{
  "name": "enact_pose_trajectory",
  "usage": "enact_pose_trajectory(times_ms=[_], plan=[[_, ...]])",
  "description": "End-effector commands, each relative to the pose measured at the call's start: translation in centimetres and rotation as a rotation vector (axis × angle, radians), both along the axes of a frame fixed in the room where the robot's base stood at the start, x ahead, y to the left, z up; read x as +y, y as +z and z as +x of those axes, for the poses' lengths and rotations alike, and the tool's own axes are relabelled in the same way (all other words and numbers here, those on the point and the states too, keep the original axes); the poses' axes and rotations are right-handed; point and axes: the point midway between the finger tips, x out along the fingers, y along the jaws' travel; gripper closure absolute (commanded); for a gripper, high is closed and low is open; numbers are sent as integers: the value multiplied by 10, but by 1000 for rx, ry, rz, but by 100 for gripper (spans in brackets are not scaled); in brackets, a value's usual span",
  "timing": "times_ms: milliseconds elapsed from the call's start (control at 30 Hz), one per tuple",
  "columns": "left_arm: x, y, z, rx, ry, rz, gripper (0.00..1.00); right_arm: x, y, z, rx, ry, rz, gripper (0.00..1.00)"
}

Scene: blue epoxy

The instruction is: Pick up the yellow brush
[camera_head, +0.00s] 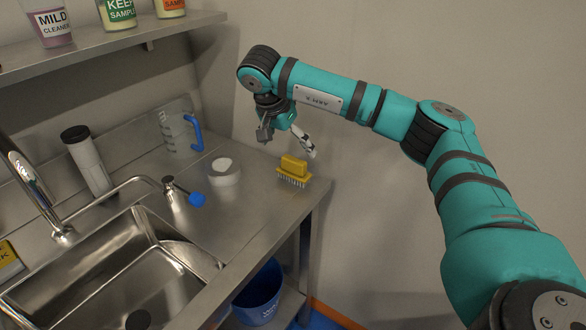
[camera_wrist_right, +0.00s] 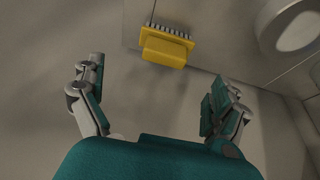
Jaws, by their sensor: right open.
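My right gripper (camera_head: 287,146) is above the counter, just behind and a little above the brush, open and empty. In the right wrist view the yellow brush (camera_wrist_right: 167,46) shows at the top, with its bristles along the upper edge. The open fingers of my right gripper (camera_wrist_right: 152,95) stand on either side below it, apart from the brush. My left gripper is not in view.
A white round container (camera_head: 224,172) stands left of the brush, with a clear jug (camera_head: 178,134) behind it. A blue-knobbed tap (camera_head: 178,192) and the sink (camera_head: 120,262) are nearer the front left. The counter's right edge is close to the brush. A blue bucket (camera_head: 259,296) stands below.

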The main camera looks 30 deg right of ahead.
Motion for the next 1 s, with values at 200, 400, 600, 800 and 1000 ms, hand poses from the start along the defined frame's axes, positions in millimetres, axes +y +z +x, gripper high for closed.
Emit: enact_pose_trajectory(times_ms=[200,400,600,800,1000], plan=[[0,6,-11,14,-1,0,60,-16,-42,6,3,-1,0,0],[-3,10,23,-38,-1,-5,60,-22,-59,10,0,0,2,0],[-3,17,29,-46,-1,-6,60,-30,-76,14,3,-1,1,0],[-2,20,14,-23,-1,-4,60,-40,-101,20,0,0,1,0],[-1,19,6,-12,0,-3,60,-42,-107,21,-1,2,1,0]])
